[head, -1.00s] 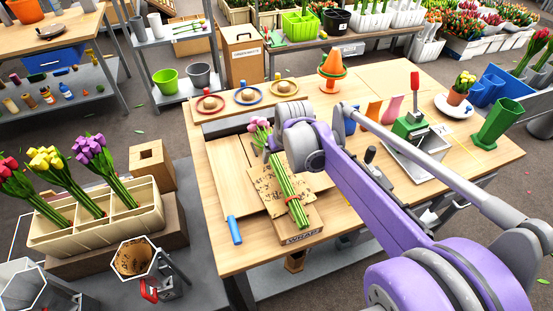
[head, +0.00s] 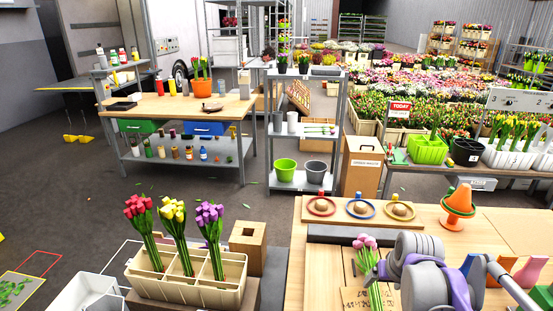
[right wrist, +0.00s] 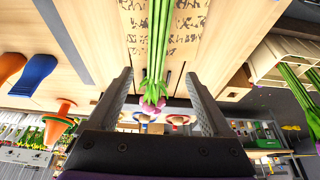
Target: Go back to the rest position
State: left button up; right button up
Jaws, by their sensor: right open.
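My right arm enters the head view at the lower right, and its wrist hides most of the right gripper there. In the right wrist view my right gripper (right wrist: 159,73) is open, with its two fingers wide apart. A bunch of pink tulips (right wrist: 155,102) with green stems shows between the fingers and beyond them, not gripped. In the head view the bunch (head: 366,241) lies on the printed brown wrapping paper (head: 354,297) on the wooden worktable (head: 296,262), beside my wrist. My left gripper is not in view.
A cream crate (head: 197,288) with red, yellow and purple tulip bunches stands at lower left. An orange cone (head: 460,199) and several ringed items stand at the table's back. Open floor lies at left.

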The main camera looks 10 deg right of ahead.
jog(key=s+a+f+n+p, duration=0.1)
jog(key=s+a+f, duration=0.2)
jog(key=s+a, duration=0.4)
jog(key=s+a+f+n+t+y+p, duration=0.1)
jog(key=s+a+f+n, duration=0.1)
jog(key=s+a, duration=0.6)
jog(key=shift+a+f+n, duration=0.3)
jog(key=shift+a+f, duration=0.25)
jog(key=shift+a, duration=0.7)
jog(key=shift+s, duration=0.1)
